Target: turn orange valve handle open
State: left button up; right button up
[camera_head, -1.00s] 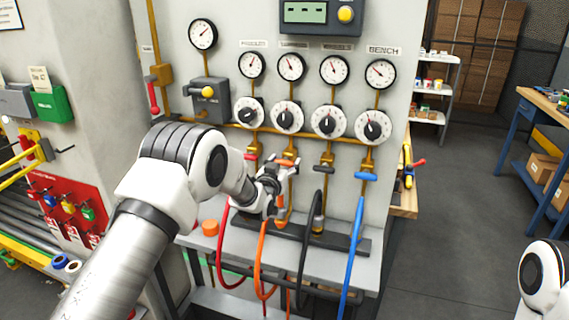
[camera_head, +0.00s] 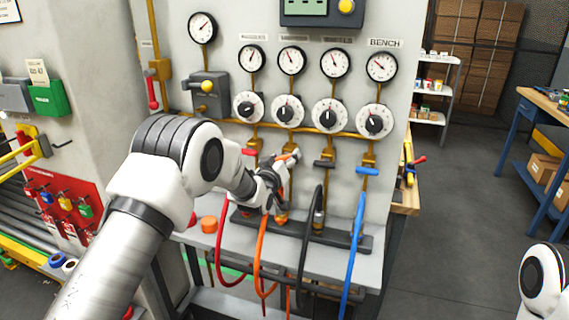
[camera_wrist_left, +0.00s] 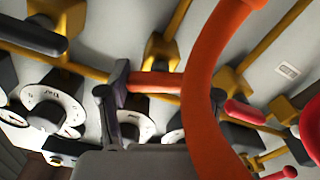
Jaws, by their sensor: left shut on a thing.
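The orange valve handle (camera_head: 289,156) sits on the second brass pipe from the left on the grey panel, above the orange hose (camera_head: 262,250). It looks slightly tilted, with its right end higher, and my gripper partly hides it. My left gripper (camera_head: 279,166) is at this handle and shut on it. In the left wrist view the orange handle (camera_wrist_left: 155,82) runs sideways from the dark gripper fingers (camera_wrist_left: 112,95). The orange hose crosses close in front of that camera (camera_wrist_left: 203,90). My right gripper is out of view; only part of my right arm shows at the lower right.
A red handle (camera_head: 249,152) is to the left; a black handle (camera_head: 324,163) and a blue handle (camera_head: 367,171) are to the right. Red, black and blue hoses hang in front of the grey bench ledge (camera_head: 330,265). Gauges (camera_head: 334,63) and dials (camera_head: 330,114) line the panel above.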

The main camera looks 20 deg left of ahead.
pick_arm(q)
jog(key=n+b, duration=0.2)
jog(key=n, duration=0.4)
jog(key=shift+n, duration=0.3)
jog(key=n+b, duration=0.1)
jog(key=n, duration=0.2)
jog(key=shift+n+b, duration=0.55)
jog(key=shift+n, duration=1.35)
jog(key=o, duration=1.2)
jog(key=shift+a, duration=0.1)
jog(key=shift+c, duration=0.2)
jog(key=shift+s, duration=0.1)
jog(key=s, duration=1.2)
jog(key=shift+a, duration=0.2)
